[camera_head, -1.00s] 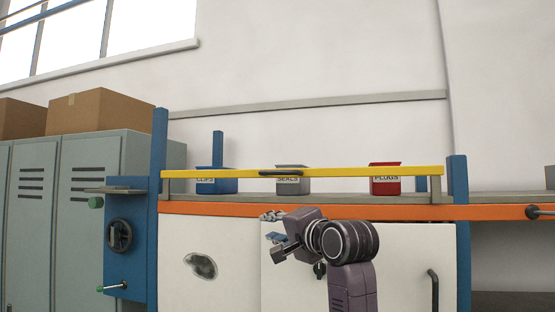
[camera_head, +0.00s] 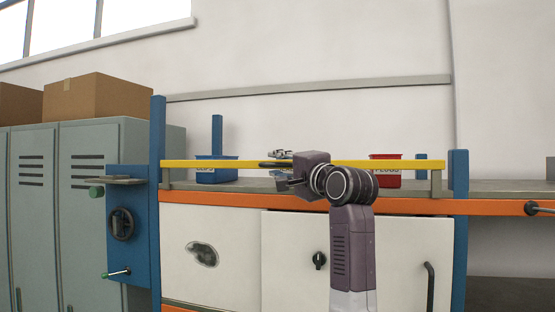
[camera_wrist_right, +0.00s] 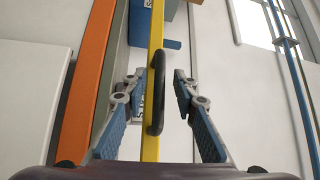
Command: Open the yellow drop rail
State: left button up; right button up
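The yellow drop rail (camera_head: 400,164) runs level across the front of the bench between two blue posts. Its black handle (camera_wrist_right: 156,92) stands on the rail in the right wrist view, between the fingers of my right gripper. My right gripper (camera_wrist_right: 158,88) is open, with a finger on each side of the rail and handle and a gap on both sides. In the head view my right gripper (camera_head: 281,166) is at the rail's middle and hides most of the handle. My left gripper is in neither view.
A blue bin (camera_head: 216,172) and a red bin (camera_head: 385,175) stand behind the rail; the grey bin is hidden by my right gripper. An orange beam (camera_head: 230,198) runs below the rail. A blue panel with a handwheel (camera_head: 121,224) is at the left, beside grey lockers (camera_head: 88,150).

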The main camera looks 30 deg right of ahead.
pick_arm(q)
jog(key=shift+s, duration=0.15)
pick_arm(e)
jog(key=shift+w, duration=0.1)
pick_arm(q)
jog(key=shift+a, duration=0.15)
pick_arm(e)
grip_shut()
